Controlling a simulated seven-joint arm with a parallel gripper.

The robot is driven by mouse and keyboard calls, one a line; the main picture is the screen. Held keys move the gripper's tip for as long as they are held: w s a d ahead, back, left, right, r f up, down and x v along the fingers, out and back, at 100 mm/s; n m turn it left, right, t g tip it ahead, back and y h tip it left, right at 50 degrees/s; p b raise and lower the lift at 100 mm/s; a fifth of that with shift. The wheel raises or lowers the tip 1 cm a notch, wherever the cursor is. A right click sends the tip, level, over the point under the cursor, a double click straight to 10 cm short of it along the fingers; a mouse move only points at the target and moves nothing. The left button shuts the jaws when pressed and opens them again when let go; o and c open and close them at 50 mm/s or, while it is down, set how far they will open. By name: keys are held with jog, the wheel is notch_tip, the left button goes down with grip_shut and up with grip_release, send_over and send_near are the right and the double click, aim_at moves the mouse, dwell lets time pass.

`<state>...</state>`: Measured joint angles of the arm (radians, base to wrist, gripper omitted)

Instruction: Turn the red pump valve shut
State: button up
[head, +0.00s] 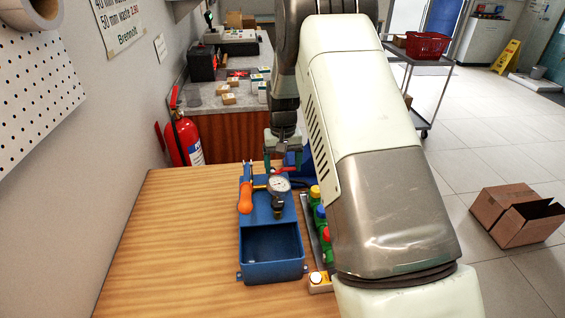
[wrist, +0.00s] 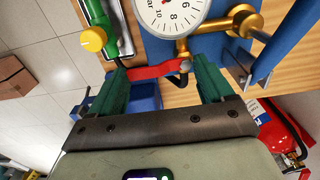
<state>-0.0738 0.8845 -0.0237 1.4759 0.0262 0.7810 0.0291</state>
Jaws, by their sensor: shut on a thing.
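The blue test pump (head: 270,270) stands on the wooden bench, with an orange handle (head: 245,198) and a round gauge (head: 279,184). The gauge (wrist: 172,10) and its brass fittings also show at the top of the wrist view. The red pump valve (wrist: 160,70) is a flat red lever just below the gauge there. My gripper (wrist: 164,80) has its two green fingers on either side of this lever and is shut on it. In the head view my gripper (head: 283,160) is at the far end of the pump, and the valve is hardly visible there.
A fire extinguisher (head: 183,135) stands behind the bench. The bench's left side is clear.

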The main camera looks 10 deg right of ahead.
aim_at(283, 169)
dwell(0.5)
jog(key=o, duration=0.9)
jog(key=shift+o, duration=0.2)
notch_tip(283, 169, up, 11)
